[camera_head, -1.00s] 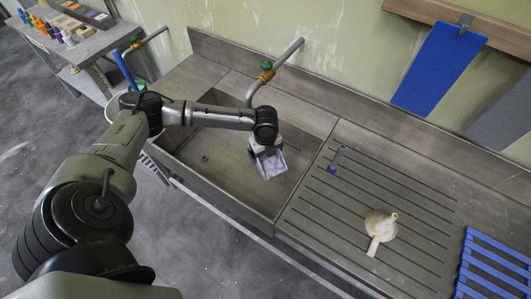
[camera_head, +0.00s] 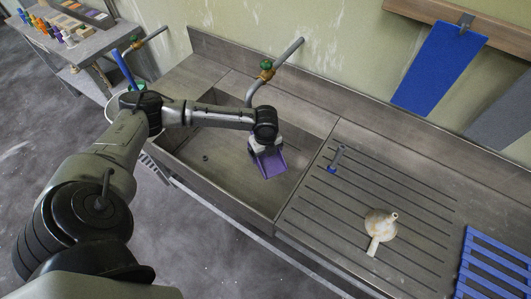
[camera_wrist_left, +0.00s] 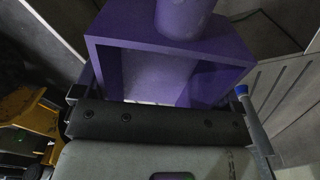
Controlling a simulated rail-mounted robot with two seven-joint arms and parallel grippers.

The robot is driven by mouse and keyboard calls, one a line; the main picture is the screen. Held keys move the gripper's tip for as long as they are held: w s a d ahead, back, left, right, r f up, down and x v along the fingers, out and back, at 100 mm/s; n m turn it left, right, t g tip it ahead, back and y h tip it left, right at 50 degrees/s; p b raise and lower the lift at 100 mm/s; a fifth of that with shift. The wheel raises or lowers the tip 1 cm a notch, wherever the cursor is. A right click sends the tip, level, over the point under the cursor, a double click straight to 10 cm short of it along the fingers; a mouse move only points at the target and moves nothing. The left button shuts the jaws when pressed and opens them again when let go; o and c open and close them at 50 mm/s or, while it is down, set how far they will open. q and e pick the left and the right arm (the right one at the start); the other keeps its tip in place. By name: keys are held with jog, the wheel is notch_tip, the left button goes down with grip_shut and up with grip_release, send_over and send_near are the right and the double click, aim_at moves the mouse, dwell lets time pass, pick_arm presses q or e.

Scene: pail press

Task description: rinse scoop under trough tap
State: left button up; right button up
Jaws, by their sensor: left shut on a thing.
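The purple scoop (camera_head: 270,162) is in my left gripper (camera_head: 265,148), which is shut on it over the trough basin (camera_head: 213,148). The scoop's surface looks plain purple. In the left wrist view the scoop (camera_wrist_left: 165,45) fills the upper middle, with its box-like body and round handle part visible. The trough tap (camera_head: 265,74), with a green knob and brass body on a grey pipe, is behind and above the scoop. The scoop is nearer the front than the tap's bent spout. I cannot make out a water stream. My right gripper is not in view.
The ribbed drainboard right of the basin holds a small blue-and-grey tool (camera_head: 337,160) and a stained whitish vessel (camera_head: 381,225). A blue rack (camera_head: 497,262) lies farther right. A blue sheet (camera_head: 438,68) hangs on the wall. Bottles stand on the far left bench.

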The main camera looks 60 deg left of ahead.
aim_at(277, 169)
pick_arm(q)
jog(key=shift+s+d+r+p, duration=0.1)
jog(key=shift+d+p, duration=0.5)
jog(key=shift+d, duration=0.15)
jog(key=shift+s+d+p, duration=0.2)
jog(key=shift+d+p, duration=0.8)
jog(key=shift+d, duration=0.6)
jog(key=shift+s+d+p, duration=0.15)
jog(key=shift+d+p, duration=0.7)
jog(key=shift+d, duration=0.7)
jog(key=shift+s+d, duration=0.1)
jog(key=shift+d, duration=0.45)
jog(key=shift+p, duration=0.3)
